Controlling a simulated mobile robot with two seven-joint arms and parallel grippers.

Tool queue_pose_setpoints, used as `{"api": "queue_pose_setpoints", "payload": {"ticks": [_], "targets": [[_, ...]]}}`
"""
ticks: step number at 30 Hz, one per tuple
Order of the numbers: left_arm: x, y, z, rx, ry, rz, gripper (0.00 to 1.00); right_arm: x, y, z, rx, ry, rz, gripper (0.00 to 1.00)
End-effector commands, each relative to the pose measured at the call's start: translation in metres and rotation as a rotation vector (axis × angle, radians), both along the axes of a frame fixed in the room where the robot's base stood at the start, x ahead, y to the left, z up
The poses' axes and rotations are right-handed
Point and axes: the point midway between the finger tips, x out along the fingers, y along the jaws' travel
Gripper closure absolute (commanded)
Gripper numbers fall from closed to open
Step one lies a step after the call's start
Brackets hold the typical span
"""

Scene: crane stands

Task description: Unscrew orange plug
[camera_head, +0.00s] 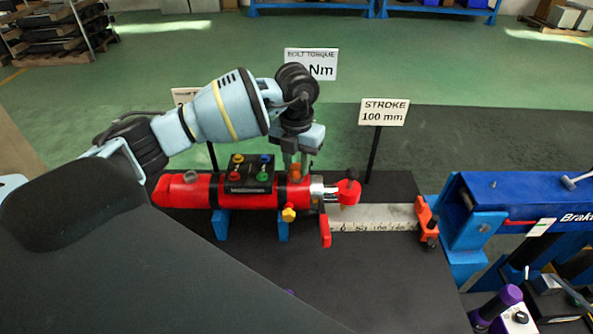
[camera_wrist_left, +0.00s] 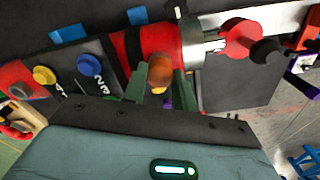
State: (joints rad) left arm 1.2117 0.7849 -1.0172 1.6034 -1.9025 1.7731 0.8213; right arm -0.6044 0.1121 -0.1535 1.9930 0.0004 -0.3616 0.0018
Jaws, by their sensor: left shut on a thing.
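The red cylinder (camera_head: 190,191) lies on blue supports on the dark table in the head view. My left gripper (camera_head: 297,163) reaches down from above onto its right part. The orange plug (camera_head: 295,175) sits on top of the cylinder between the fingers. In the left wrist view the orange plug (camera_wrist_left: 160,72) shows as a round orange head, and my left gripper (camera_wrist_left: 159,86) is shut on it with a green finger on each side. The plug's lower end is hidden, so I cannot tell how far it is screwed in. My right gripper is not in view.
A black panel (camera_head: 248,174) with coloured knobs stands on the cylinder, left of the fingers. A red rod end (camera_head: 348,191) and a ruler (camera_head: 375,217) lie to the right. The stroke sign (camera_head: 384,112) stands behind. A blue stand (camera_head: 520,195) is at the right.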

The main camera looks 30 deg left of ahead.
Motion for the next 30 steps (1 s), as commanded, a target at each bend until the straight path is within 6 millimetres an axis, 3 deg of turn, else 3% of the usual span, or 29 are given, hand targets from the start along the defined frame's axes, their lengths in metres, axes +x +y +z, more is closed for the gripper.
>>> {"api": "queue_pose_setpoints", "payload": {"ticks": [4, 16, 30], "targets": [[0.0018, 0.0005, 0.0043, -0.002, -0.010, 0.110, 1.00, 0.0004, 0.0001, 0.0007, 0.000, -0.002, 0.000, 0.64], [0.0018, 0.0005, 0.0044, -0.001, -0.010, 0.154, 1.00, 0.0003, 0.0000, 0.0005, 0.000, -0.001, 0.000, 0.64], [0.0016, 0.0005, 0.0045, -0.003, -0.009, 0.572, 1.00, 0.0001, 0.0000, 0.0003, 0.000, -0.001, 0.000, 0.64]]}}
